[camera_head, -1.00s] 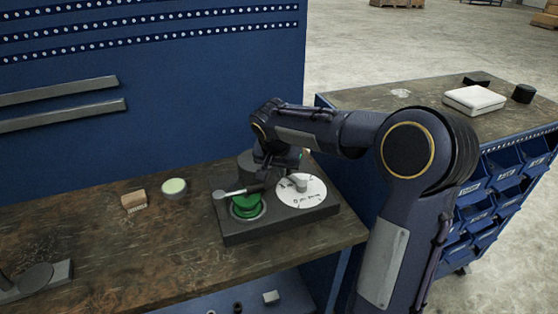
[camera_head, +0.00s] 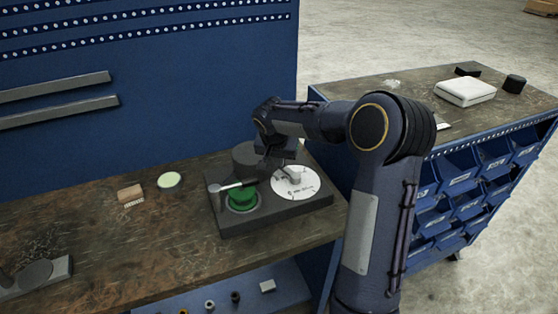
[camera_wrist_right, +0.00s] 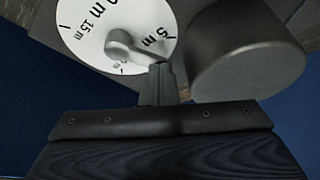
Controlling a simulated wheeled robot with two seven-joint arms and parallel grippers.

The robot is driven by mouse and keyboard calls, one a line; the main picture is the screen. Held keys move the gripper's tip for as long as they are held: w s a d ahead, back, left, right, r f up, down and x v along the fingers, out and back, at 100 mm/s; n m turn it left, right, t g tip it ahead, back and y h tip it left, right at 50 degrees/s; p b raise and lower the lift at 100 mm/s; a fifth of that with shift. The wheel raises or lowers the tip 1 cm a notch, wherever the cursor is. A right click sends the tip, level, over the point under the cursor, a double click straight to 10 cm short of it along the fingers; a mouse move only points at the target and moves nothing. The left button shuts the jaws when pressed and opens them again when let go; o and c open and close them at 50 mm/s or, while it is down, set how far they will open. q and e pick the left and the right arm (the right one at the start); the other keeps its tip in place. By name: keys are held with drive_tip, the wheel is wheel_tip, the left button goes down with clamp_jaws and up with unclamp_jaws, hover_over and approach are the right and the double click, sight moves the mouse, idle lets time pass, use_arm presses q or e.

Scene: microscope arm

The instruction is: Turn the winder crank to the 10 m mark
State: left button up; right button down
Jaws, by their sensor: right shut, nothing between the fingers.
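The winder is a dark base (camera_head: 285,212) on the wooden bench, with a green spool (camera_head: 242,196) and a white dial (camera_head: 310,185). The grey crank arm (camera_head: 234,186) lies over the spool, its knob end to the left. A grey pointer (camera_head: 295,174) stands on the dial; in the wrist view its tip is near the "5 m" mark (camera_wrist_right: 153,37), and "15 m" also shows. My right gripper (camera_wrist_right: 158,68) is shut and empty, its fingertips close to the pointer; I cannot tell whether they touch. My left gripper is not in view.
A dark cylinder (camera_head: 247,158) rises at the back of the base and fills the right of the wrist view (camera_wrist_right: 245,65). A small wooden block (camera_head: 130,194) and a pale green disc (camera_head: 168,181) lie left of the winder. A blue panel (camera_head: 150,90) stands behind.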

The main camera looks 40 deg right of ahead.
drive_tip(key=shift+w+d+m+b, duration=0.25)
drive_tip(key=shift+m+b, duration=0.15)
drive_tip(key=shift+m, duration=0.3)
drive_tip(key=shift+w+d+f+m+g+h+b, duration=0.1)
drive_tip(key=shift+w+d+m+g+h+b, duration=0.1)
drive_tip(key=shift+m, duration=0.2)
drive_tip(key=shift+w+d+m+g+h+b, duration=0.1)
drive_tip(key=shift+m+g+b, duration=0.1)
drive_tip(key=shift+m, duration=0.2)
drive_tip(key=m, duration=0.1)
drive_tip(key=d+m+g, duration=0.1)
drive_tip(key=shift+w+m, duration=0.15)
drive_tip(key=shift+m, duration=0.25)
drive_tip(key=shift+d+m+g, duration=0.4)
drive_tip(key=shift+m, duration=0.5)
drive_tip(key=m, duration=0.1)
drive_tip(key=d+m+g+p, duration=0.1)
drive_tip(key=shift+d+r+m, duration=0.1)
drive_tip(key=shift+r+m, duration=0.1)
drive_tip(key=shift+m, duration=0.1)
drive_tip(key=shift+s+d+f+m+g+p, duration=0.1)
drive_tip(key=shift+d+m+g+p, duration=0.3)
drive_tip(key=shift+m, duration=0.5)
drive_tip(key=shift+s+d+m+g+p, duration=0.15)
drive_tip(key=shift+d+m+p, duration=0.3)
drive_tip(key=shift+m, duration=0.45)
